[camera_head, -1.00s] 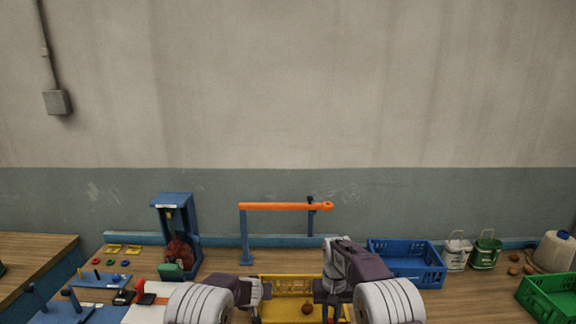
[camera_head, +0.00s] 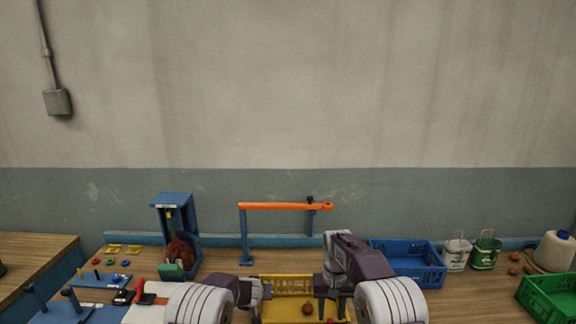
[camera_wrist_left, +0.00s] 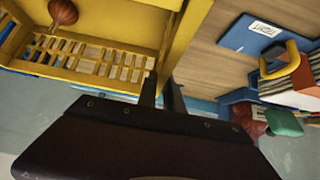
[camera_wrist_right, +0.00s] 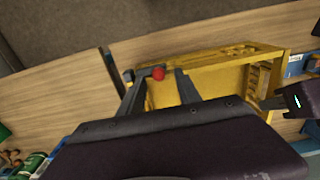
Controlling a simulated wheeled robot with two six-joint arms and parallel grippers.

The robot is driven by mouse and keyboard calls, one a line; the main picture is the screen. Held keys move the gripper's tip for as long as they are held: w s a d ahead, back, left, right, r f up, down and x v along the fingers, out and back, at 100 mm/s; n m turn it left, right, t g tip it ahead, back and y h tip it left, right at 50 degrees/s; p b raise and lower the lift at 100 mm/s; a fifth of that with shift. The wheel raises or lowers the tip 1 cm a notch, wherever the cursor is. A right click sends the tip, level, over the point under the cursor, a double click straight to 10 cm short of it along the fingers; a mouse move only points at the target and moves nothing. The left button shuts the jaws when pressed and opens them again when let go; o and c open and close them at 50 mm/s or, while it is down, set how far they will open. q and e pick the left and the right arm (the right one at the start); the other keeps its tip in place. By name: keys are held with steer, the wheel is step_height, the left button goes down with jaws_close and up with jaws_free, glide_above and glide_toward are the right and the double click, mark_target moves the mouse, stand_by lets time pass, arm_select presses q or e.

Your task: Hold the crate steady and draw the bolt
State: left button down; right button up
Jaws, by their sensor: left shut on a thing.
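The yellow crate (camera_head: 290,277) stands on the bench between my grippers, with a brown round item (camera_head: 307,308) inside. My left gripper (camera_wrist_left: 162,85) is shut on the crate's side wall (camera_wrist_left: 175,45). My right gripper (camera_head: 331,309) is open at the crate's opposite side. In the right wrist view my right gripper's fingers (camera_wrist_right: 156,82) are spread. A red knob (camera_wrist_right: 158,73), apparently the bolt's handle, shows between them, closer to the left finger. I cannot tell whether a finger touches it. The bolt's shaft is not clearly visible.
A blue crate (camera_head: 408,243), white tin (camera_head: 456,255) and green tin (camera_head: 486,254) stand to the right. A green crate (camera_head: 550,295) is at the far right. An orange bar (camera_head: 285,206) on blue posts stands behind the yellow crate. A blue stand (camera_head: 160,215) is left.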

steer(key=shift+r, duration=3)
